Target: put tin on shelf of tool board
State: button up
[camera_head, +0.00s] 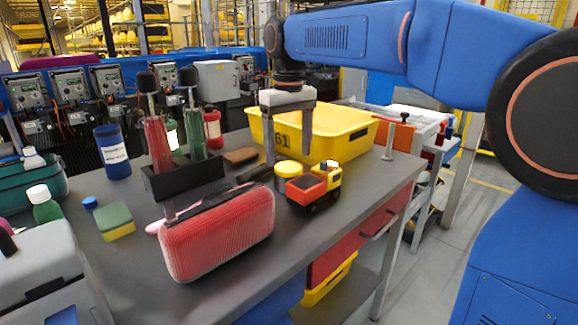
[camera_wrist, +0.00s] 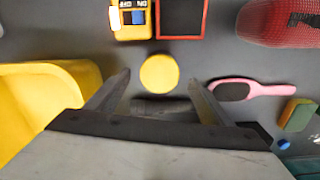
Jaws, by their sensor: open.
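A small round tin with a yellow lid (camera_head: 288,168) stands on the grey table behind the toy truck. In the wrist view its yellow top (camera_wrist: 160,73) shows between and a little ahead of my fingertips. My gripper (camera_head: 288,143) is open and empty, pointing down over the tin with a finger to each side. The wrist view shows both fingers apart (camera_wrist: 160,82). I cannot make out a tool board or its shelf in these views.
A yellow bin (camera_head: 345,143) stands close to my gripper. A toy truck (camera_head: 315,187), red case (camera_head: 217,235), dark cylindrical object (camera_wrist: 158,107), pink brush (camera_wrist: 250,88), sponge (camera_head: 116,222) and black tool caddy (camera_head: 185,182) crowd the table (camera_head: 262,262).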

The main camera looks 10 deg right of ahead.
notch_tip(320, 180, up, 5)
jog(key=shift+f, duration=0.15)
jog(key=shift+r, duration=0.2)
jog(key=shift+c, duration=1.4)
jog(key=n+t+h, duration=0.2)
jog(key=n+h, duration=0.2)
jog(key=n, duration=1.4)
send_near(286, 167)
jog(key=x, duration=0.6)
jog(key=shift+s+f, duration=0.1)
jog(key=shift+s, duration=0.05)
jog(key=shift+x, duration=3.1)
jog(key=c, duration=1.1)
